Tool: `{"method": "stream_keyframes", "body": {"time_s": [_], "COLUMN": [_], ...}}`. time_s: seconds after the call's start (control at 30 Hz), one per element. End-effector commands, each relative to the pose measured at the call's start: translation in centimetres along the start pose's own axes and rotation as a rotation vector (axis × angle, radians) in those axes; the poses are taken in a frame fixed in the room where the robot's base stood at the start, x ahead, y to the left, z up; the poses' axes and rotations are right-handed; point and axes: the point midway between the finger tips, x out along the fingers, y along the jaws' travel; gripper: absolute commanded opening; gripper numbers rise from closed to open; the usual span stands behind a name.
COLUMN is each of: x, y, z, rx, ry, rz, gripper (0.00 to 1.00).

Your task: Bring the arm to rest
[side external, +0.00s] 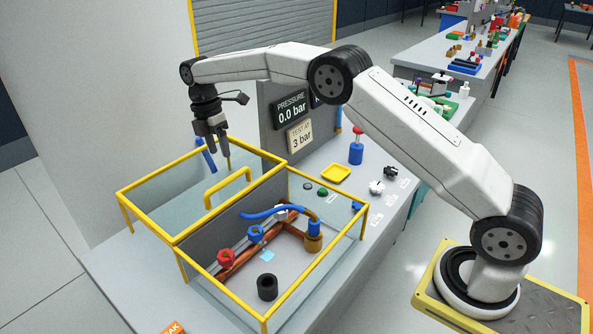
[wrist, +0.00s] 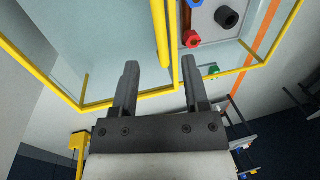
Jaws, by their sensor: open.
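My gripper (side external: 218,145) hangs from the arm above the back left part of the yellow-framed clear tank (side external: 150,184), pointing down. It is open, and nothing shows between its fingers; the wrist view shows both dark fingers (wrist: 159,68) apart. The tank's yellow handle (side external: 228,187) stands just in front of and below the gripper in the side view. In the wrist view the yellow handle (wrist: 160,32) lies beyond the fingertips, seemingly apart from them. My arm is bent in an arch over the bench.
A pressure panel (side external: 291,107) reading 0.0 bar stands behind.

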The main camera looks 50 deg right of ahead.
Motion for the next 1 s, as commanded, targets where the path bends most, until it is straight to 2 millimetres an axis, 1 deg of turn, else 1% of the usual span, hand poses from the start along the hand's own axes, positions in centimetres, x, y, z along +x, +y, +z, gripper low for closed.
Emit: {"method": "stream_keyframes", "body": {"time_s": [0.13,0.57,0.77,1.0], "x": [-0.3,-0.3,-0.3,0.2], "y": [0.0,-0.2,-1.1,-3.4], "z": [0.0,0.1,0.3,0.8], "rx": [0.0,0.024,0.12,0.321], "ry": [0.0,0.0,0.003,0.016], "rz": [0.0,0.006,0.033,0.085], "gripper": [0.58,0.58,0.58,0.58]}}
